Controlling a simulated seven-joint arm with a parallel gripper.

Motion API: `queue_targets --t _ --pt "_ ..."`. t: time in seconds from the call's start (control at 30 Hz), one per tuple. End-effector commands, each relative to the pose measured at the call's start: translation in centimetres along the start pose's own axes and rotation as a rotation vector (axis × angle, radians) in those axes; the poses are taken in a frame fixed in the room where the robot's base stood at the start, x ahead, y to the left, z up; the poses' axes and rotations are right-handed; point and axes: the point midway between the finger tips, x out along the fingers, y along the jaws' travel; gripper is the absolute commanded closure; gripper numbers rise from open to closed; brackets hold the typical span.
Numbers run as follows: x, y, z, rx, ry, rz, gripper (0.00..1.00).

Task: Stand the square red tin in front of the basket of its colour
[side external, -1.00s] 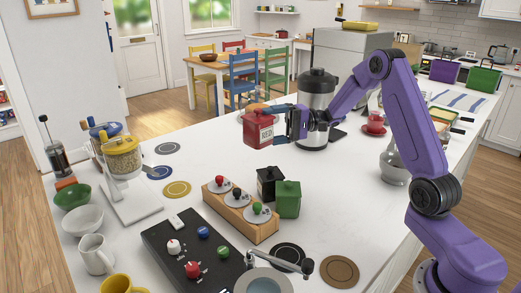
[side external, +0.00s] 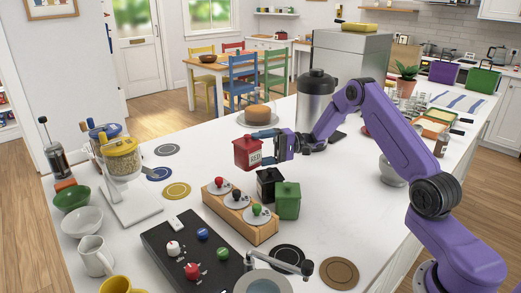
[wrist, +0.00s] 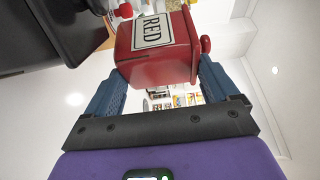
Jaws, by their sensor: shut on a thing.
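My gripper (side external: 268,146) is shut on the square red tin (side external: 247,152), which is about upright with its RED label showing. In the wrist view the tin (wrist: 158,72) sits between the blue fingers. The tin is behind and left of the black tin (side external: 268,184); I cannot tell whether its base touches the counter. The green tin (side external: 288,201) stands right of the black one. A wooden stand (side external: 238,224) in front of them holds three silver discs with red (side external: 222,181), black and green knobs. I cannot tell whether these are the baskets.
A black control panel (side external: 187,250) lies at the front. A grinder with a yellow lid (side external: 120,160) is at left. A large steel canister (side external: 315,98) and a cake (side external: 257,115) are behind my gripper. The white counter left of the tin (side external: 210,155) is clear.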

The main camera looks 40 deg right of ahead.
Motion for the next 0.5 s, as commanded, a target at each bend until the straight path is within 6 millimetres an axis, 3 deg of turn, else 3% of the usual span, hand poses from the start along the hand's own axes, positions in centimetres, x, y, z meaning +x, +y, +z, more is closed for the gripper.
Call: queue_targets --t 0.5 --pt "0.05 0.85 0.02 -0.001 -0.002 -0.001 0.56"
